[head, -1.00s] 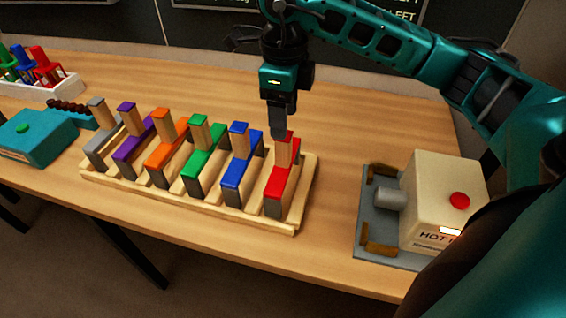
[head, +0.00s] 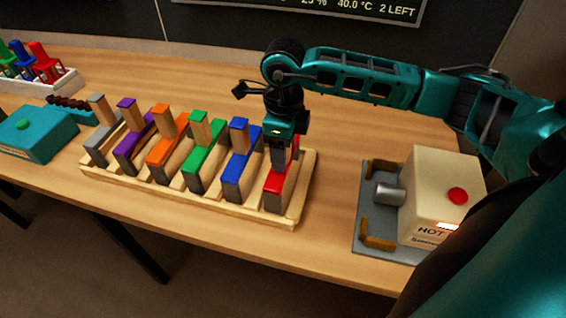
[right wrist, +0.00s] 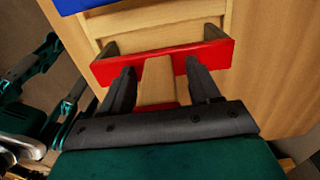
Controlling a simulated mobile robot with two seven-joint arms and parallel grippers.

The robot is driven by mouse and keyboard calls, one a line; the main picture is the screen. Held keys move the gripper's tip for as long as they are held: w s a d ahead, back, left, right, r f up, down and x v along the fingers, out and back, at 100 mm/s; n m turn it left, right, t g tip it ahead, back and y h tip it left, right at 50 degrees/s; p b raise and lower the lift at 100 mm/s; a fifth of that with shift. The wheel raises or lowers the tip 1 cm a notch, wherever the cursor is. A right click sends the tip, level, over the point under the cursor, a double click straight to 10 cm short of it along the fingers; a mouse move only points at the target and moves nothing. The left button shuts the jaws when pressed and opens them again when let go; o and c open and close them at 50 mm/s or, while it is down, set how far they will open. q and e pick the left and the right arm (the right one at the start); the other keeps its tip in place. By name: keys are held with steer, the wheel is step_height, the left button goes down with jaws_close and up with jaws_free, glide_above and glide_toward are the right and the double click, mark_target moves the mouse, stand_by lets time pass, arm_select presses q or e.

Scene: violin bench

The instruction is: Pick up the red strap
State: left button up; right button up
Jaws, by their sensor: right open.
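The red strap (head: 276,184) stands in the right end slot of the wooden rack (head: 300,205), with a pale wooden post rising from it. My right gripper (head: 280,158) points down over it and hides much of the post in the head view. In the right wrist view, the strap's red bar (right wrist: 215,55) lies across the picture. The open fingers of my right gripper (right wrist: 160,75) stand on either side of the wooden post, with small gaps visible. My left gripper is not in view.
A blue strap (head: 238,170) stands close on the left in the rack, with green, orange, purple and grey ones beyond. A cream box with a red button (head: 440,200) stands right of the rack. A teal box (head: 38,135) is at the left. Table behind the rack is clear.

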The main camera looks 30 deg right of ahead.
jaws_close()
stand_by(0.4)
steer(key=shift+r, duration=0.1)
